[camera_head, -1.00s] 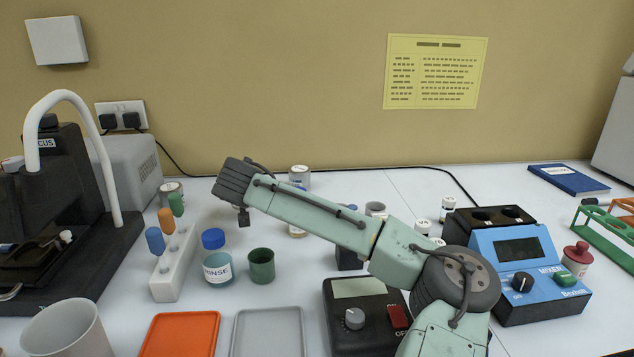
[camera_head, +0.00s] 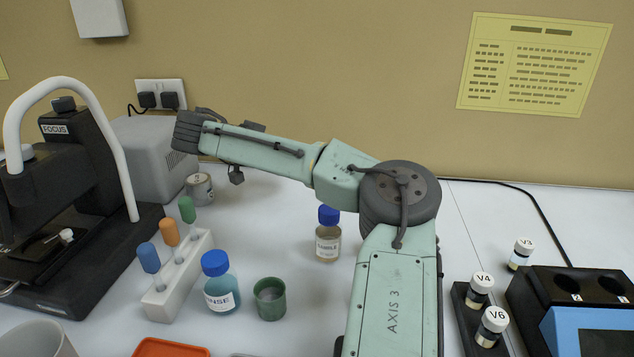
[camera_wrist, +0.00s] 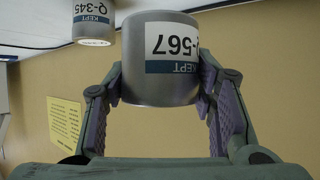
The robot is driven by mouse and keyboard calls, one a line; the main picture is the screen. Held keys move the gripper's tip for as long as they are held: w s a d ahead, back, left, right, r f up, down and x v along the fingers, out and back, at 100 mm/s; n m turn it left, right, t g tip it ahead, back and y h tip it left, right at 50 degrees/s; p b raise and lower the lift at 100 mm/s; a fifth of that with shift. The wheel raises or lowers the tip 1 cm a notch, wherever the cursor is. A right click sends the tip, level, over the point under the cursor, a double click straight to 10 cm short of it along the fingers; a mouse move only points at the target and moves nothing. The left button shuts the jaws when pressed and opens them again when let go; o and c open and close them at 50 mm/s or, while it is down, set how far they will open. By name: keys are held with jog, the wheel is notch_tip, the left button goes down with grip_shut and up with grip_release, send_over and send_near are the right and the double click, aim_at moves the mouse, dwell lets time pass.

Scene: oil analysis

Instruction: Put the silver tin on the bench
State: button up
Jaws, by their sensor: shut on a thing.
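In the wrist view my gripper (camera_wrist: 160,84) is shut on a silver tin (camera_wrist: 172,85) with a white and dark blue label reading Q-567 KEPT. The label appears upside down there. A finger presses on each side of the tin. Whether the held tin touches the bench (camera_head: 283,205) cannot be told. A second silver tin (camera_wrist: 92,22), labelled Q-345 KEPT, stands farther back at the upper left. In the head view my gripper and the held tin are hidden behind my arm. One silver tin (camera_head: 200,188) stands on the bench beside the grey box.
A rack with colored-handled tools (camera_head: 178,272), a RINSE bottle (camera_head: 220,285), a green cup (camera_head: 270,300) and a SAMPLE bottle (camera_head: 328,238) stand on the bench. A microscope (camera_head: 70,220) is at left. Vials V4 (camera_head: 480,288) and V6 (camera_head: 491,326) are at right.

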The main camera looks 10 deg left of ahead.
notch_tip(320, 180, down, 7)
jog(key=shift+r+p, duration=0.2)
jog(key=shift+p, duration=0.7)
jog(key=shift+f, duration=0.25)
jog(key=shift+f+b, duration=0.2)
jog(key=shift+b, duration=0.1)
jog(key=o, duration=1.2)
jog(key=shift+r, duration=0.1)
jog(key=shift+o, duration=0.2)
